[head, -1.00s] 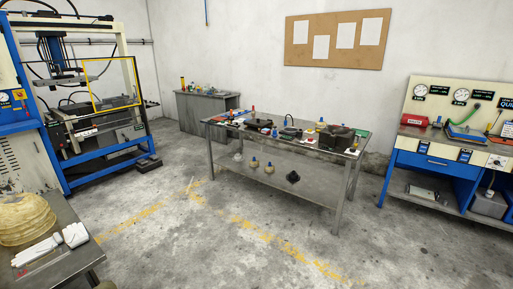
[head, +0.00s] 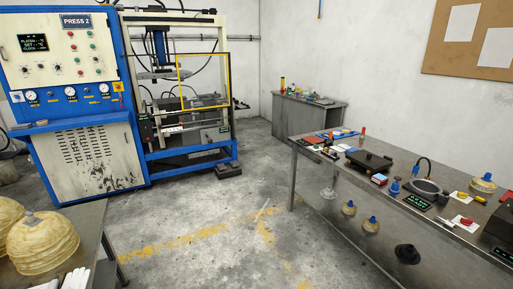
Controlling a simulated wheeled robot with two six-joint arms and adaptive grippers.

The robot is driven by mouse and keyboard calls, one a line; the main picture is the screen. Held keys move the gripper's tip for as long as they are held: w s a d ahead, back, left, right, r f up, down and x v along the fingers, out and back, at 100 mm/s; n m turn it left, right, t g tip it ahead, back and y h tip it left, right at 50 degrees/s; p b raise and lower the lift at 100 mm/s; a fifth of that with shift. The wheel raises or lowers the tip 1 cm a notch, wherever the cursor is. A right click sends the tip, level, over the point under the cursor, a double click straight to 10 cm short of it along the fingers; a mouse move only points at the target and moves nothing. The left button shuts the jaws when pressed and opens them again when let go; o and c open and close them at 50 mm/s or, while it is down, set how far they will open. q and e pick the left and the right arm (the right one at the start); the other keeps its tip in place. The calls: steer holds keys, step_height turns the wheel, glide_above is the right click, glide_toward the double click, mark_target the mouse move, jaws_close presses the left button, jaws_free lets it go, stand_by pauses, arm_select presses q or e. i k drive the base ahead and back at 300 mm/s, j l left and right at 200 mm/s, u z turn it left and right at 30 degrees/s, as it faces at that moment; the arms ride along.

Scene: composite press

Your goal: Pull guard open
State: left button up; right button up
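The press (head: 180,75) stands at the back left with a blue frame and a control cabinet marked PRESS 2 (head: 70,60). Its guard (head: 179,80) is a yellow-edged rectangular panel at the right half of the press opening. Dark platens and tooling show behind and beside the panel. Whether the guard covers the whole opening I cannot tell from this angle. Neither of my grippers is in view.
A metal workbench (head: 318,168) with tools and parts runs along the right. A table with tan domed pieces (head: 42,240) and white gloves (head: 76,278) is at the lower left. A foot pedal (head: 228,169) lies before the press. Floor between is clear.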

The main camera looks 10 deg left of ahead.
mark_target(206, 82)
steer(key=i+j+u, duration=0.25)
steer(key=i, duration=0.5)
steer(key=i+j+u, duration=0.15)
steer(key=i+u, duration=0.15)
steer(key=i, duration=0.5)
steer(key=i+u, duration=0.25)
steer(key=i, duration=0.55)
steer(key=i+l+u, duration=0.3)
steer(key=i, duration=0.45)
steer(key=i+z, duration=0.35)
steer(key=i, duration=2.35)
